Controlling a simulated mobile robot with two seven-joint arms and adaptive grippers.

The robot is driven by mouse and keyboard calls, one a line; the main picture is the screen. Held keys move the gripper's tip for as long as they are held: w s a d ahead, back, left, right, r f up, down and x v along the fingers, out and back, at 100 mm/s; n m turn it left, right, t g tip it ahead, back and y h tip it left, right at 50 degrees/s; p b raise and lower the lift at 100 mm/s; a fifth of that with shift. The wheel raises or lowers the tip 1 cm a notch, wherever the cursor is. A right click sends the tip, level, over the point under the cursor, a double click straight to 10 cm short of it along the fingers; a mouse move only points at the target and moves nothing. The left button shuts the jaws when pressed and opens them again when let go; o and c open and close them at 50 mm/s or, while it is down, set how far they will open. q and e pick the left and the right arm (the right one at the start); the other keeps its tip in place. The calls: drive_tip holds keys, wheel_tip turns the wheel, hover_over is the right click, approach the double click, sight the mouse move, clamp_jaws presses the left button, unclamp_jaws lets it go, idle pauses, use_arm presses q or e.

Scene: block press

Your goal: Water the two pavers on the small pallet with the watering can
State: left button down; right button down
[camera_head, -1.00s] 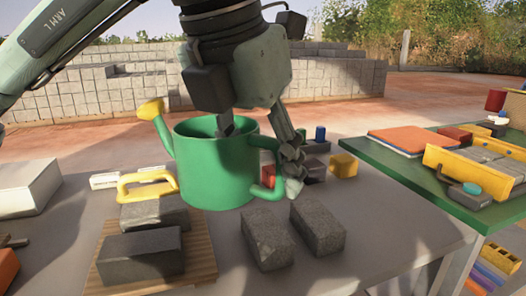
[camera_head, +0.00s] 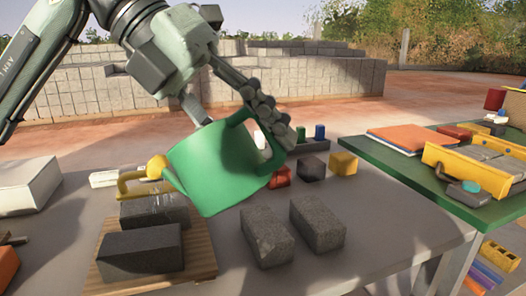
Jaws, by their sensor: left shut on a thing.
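The green watering can (camera_head: 215,170) is tipped to the left above the table, with its yellow spout head (camera_head: 157,167) low over the back of the small wooden pallet (camera_head: 205,255). My left gripper (camera_head: 243,125) is shut on the can at its raised right side, around the handle. Two dark grey pavers lie on the pallet: the rear paver (camera_head: 155,211) just below the spout head, and the front paver (camera_head: 140,253) nearer me. My right gripper is not in view.
Two grey pavers (camera_head: 267,238) (camera_head: 318,224) lie on the table right of the pallet. A yellow handle (camera_head: 129,186) shows behind the rear paver. Small coloured blocks (camera_head: 343,163) stand at the back. A green table (camera_head: 400,170) with a yellow mould (camera_head: 470,170) is at right.

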use_arm(q)
drive_tip(key=shift+w+a+r+h, duration=0.3)
drive_tip(key=shift+a+r+h, duration=0.1)
drive_tip(key=shift+h, duration=0.1)
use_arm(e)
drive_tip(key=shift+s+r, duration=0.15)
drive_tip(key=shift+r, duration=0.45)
use_arm(q)
drive_tip(key=shift+g, duration=0.3)
idle(2.5)
